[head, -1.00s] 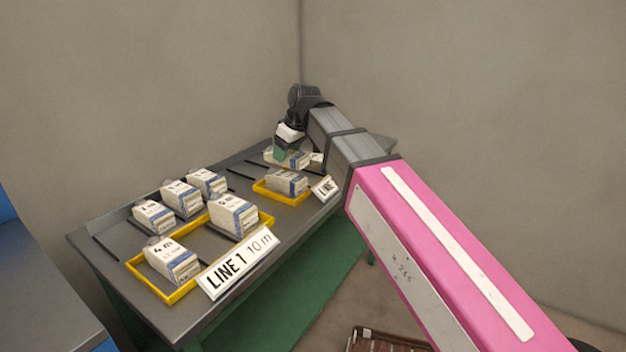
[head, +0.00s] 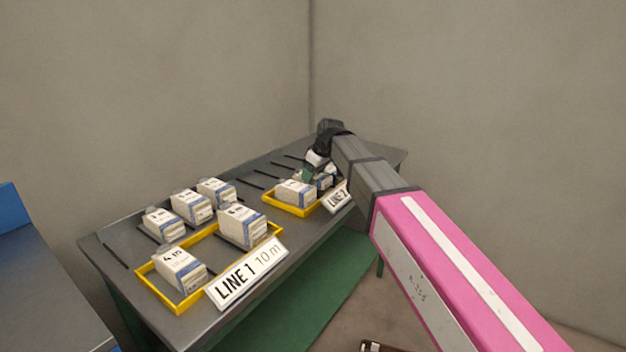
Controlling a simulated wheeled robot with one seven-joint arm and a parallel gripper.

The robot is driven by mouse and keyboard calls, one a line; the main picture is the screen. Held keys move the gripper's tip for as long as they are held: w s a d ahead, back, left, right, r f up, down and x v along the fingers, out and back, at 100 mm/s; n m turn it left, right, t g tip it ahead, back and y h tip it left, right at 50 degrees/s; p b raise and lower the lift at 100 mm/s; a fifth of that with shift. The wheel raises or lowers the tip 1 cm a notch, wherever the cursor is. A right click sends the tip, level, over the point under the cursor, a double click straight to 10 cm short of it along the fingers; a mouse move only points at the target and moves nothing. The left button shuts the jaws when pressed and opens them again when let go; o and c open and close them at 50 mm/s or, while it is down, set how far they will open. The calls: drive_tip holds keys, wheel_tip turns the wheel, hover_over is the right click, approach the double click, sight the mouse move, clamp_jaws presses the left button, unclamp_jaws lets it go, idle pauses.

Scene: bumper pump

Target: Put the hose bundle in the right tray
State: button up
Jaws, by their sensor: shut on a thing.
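My gripper (head: 315,174) is at the far end of the table, shut on a white and blue hose bundle (head: 325,182). The arm partly hides this bundle. It is at the right part of the yellow LINE 2 tray (head: 272,204), close beside another bundle (head: 294,193) in that tray. I cannot tell whether the held bundle touches the tray floor. The nearer yellow LINE 1 tray (head: 160,291) holds a bundle marked 4 m (head: 180,270) at its left and another bundle (head: 242,227) at its right.
Several bundles, one of them at the left (head: 163,224), stand in a row behind the LINE 1 tray on the grey table (head: 125,262). Sign plates LINE 1 10 m (head: 247,272) and LINE 2 (head: 336,198) stand at the front edge. Walls close off the back.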

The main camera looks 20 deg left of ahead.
drive_tip(key=shift+f, duration=1.1)
drive_tip(key=o, duration=1.1)
drive_tip(key=shift+f, duration=0.1)
drive_tip(key=v, duration=1.2)
drive_tip(key=shift+d, duration=0.1)
drive_tip(key=shift+s, duration=0.15)
